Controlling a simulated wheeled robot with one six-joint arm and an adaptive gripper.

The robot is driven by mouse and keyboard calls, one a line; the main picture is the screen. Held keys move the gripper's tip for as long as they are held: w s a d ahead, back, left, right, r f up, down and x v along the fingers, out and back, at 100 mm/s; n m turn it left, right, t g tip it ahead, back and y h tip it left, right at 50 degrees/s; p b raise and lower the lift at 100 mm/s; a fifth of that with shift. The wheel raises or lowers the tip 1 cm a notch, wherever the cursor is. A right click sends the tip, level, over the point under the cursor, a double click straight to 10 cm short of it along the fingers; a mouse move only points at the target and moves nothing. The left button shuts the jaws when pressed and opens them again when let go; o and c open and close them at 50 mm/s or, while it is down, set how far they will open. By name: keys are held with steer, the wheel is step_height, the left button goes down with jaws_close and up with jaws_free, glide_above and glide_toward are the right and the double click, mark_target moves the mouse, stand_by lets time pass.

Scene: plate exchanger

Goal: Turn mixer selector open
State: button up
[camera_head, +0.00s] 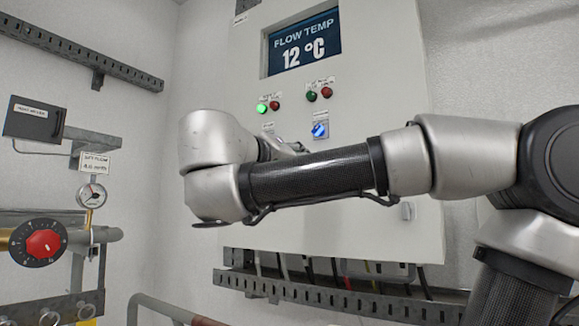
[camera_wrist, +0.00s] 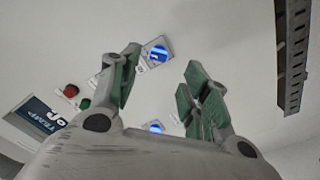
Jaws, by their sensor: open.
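Two blue selector knobs are on the white cabinet (camera_head: 375,190), and their labels are too small to read, so I cannot tell which is the mixer selector. One knob (camera_head: 320,130) is below the dark green and red lamps. In the wrist view this knob (camera_wrist: 157,53) shows between my fingertips, with its blue handle visible. The other knob (camera_wrist: 155,127) shows lower between the finger bases and is hidden behind my arm in the head view. My gripper (camera_wrist: 163,62) is open and empty, facing the cabinet. Contact with either knob is not visible.
A slotted rail (camera_head: 330,297) with cables runs below the cabinet. A gauge (camera_head: 91,195) and a red dial (camera_head: 43,244) are at the left.

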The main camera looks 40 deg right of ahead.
steer(key=shift+v, duration=1.8)
steer(key=w+a+f+n+y, duration=0.15)
steer(key=f+n+y, duration=0.4)
steer(key=f, duration=0.65)
steer(key=w+a+f+n+y, duration=0.1)
steer(key=w+f+n+y, duration=0.35)
steer(key=f, duration=0.65)
steer(key=s+a+f+g+y, duration=0.25)
steer(key=s+f+y, duration=0.35)
steer(key=f, duration=0.5)
steer(key=s+d+f+m+y, duration=0.1)
steer(key=s+d+f+m, duration=0.2)
steer(key=d+m, duration=0.1)
steer(key=shift+s+d+m+t, duration=0.35)
steer(key=shift+s+d+m, duration=0.05)
steer(key=shift+d, duration=0.05)
